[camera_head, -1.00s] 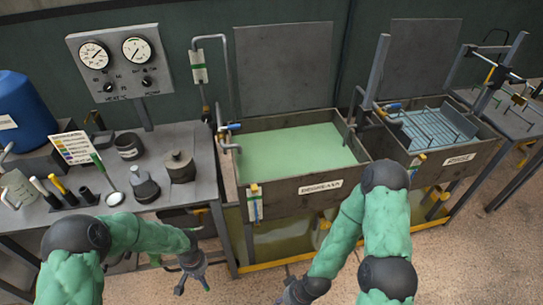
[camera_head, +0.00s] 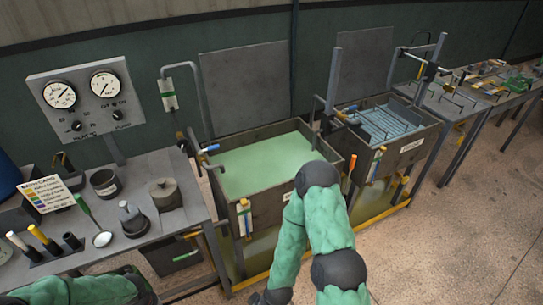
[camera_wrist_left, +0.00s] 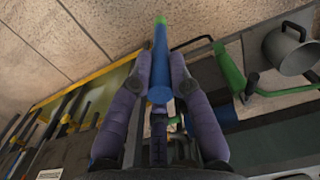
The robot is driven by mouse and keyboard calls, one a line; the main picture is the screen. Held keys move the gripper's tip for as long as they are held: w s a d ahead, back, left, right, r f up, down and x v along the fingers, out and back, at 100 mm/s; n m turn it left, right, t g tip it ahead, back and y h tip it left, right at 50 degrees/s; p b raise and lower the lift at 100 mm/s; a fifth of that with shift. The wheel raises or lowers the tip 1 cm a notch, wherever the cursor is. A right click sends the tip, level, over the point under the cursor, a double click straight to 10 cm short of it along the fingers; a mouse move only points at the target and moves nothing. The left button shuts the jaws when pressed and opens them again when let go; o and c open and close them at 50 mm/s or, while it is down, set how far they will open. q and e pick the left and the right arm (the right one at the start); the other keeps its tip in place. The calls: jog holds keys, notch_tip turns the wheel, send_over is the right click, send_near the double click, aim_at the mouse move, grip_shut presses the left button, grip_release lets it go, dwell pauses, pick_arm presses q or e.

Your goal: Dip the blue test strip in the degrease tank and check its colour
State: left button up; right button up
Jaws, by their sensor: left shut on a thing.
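In the left wrist view my left gripper (camera_wrist_left: 160,58) is shut on the blue test strip (camera_wrist_left: 159,80), a blue rod-like piece with a green far end. In the head view my left arm shows only at the bottom left; its gripper and the strip are out of sight there. The degrease tank (camera_head: 268,208), a dark box of pale green liquid, stands in the middle. The colour chart (camera_head: 45,194) stands on the left bench. My right arm crosses in front of the tanks; a dark end (camera_head: 265,298) is cut off at the bottom edge, fingers not visible.
A rinse tank (camera_head: 408,148) with a rack stands right of the degrease tank. A blue-handled tap pipe (camera_head: 205,150) rises at the tank's left.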

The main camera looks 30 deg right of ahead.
pick_arm(q)
jog(key=shift+r+p, duration=1.05)
jog(key=shift+r, duration=0.85)
